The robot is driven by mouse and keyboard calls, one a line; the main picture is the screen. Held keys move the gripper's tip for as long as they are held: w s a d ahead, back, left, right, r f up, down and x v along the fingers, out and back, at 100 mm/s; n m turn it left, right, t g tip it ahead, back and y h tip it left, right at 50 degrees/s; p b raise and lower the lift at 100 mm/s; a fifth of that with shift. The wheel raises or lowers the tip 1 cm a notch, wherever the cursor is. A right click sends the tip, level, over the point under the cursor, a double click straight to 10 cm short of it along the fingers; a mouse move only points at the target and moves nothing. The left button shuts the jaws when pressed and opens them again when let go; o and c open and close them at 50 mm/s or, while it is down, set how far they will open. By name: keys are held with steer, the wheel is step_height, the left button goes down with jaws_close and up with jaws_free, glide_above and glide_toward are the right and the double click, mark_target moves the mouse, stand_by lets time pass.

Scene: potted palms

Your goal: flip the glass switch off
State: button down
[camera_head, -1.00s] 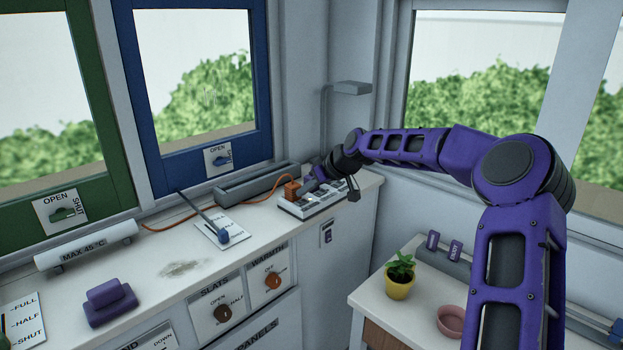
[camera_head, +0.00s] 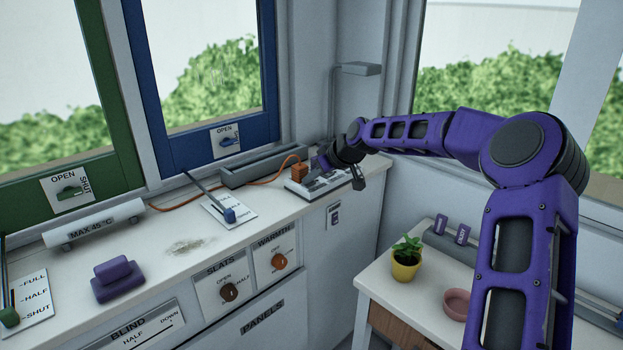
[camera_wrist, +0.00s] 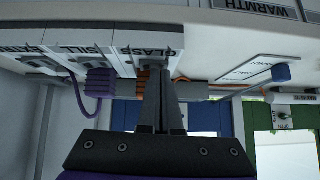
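The glass switch sits beside the word GLASS (camera_wrist: 148,52) on a white switch panel, at top centre in the wrist view. My gripper (camera_wrist: 157,72) reaches up to it, with its two grey fingers close together and apparently shut. The fingertips overlap the switch, so its position is hidden and contact cannot be told. In the head view the white panel (camera_head: 297,187) lies at the far right end of the counter, and my gripper (camera_head: 322,166) is over it, partly hidden by my wrist.
An orange plug (camera_head: 300,172) with a cord stands by the panel. A purple plug (camera_wrist: 100,84) shows beside the SILL label (camera_wrist: 72,49). A grey post lamp (camera_head: 359,69) rises behind. A blue-knobbed lever (camera_head: 229,215) is to the left. A potted plant (camera_head: 405,268) stands lower right.

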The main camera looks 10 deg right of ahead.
steer(key=shift+f, duration=0.15)
steer(key=shift+w+d+p, duration=0.4)
steer(key=shift+d, duration=0.3)
